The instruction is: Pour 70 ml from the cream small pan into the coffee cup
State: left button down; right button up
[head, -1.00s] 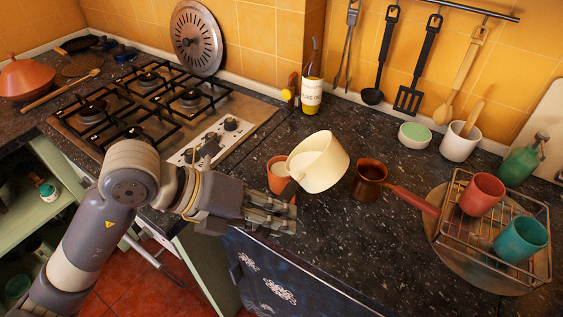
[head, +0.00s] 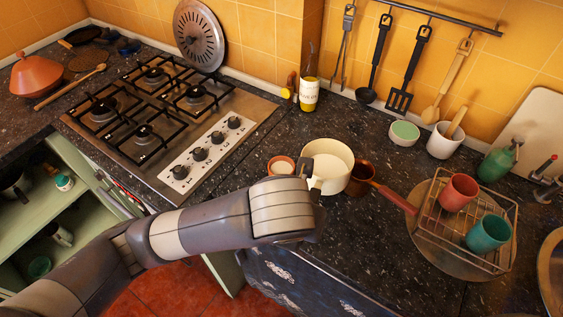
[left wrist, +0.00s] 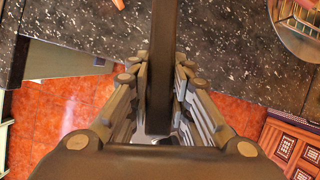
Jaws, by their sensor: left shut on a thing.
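The cream small pan (head: 332,167) is upright at the counter's middle, with pale contents or a pale inside showing. I cannot tell whether its base touches the counter. My left gripper (left wrist: 162,64) is shut on its long dark handle (left wrist: 164,28), which runs up out of the left wrist view. In the head view my wrist hides the fingers and most of the handle. The terracotta coffee cup (head: 274,169) stands just left of the pan, its lower part hidden behind my arm. Its fill level is unclear. My right gripper is not in view.
A brown copper pot (head: 361,178) with a red-brown handle stands close right of the pan. A wire rack (head: 470,262) holds a red and a teal cup. The gas hob (head: 205,140) is left, an oil bottle (head: 309,95) behind. Counter between pan and green bowl (head: 404,133) is clear.

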pick_arm(q)
jog(key=shift+d+r+y+p, duration=0.1)
jog(key=shift+d+y+p, duration=0.25)
jog(key=shift+p, duration=0.2)
jog(key=shift+d+f, duration=0.1)
jog(key=shift+f, duration=0.15)
jog(key=shift+a, duration=0.2)
jog(key=shift+d+r+p, duration=0.1)
jog(key=shift+r+p, duration=1.2)
jog(key=shift+r, duration=0.75)
jog(key=shift+f, duration=0.1)
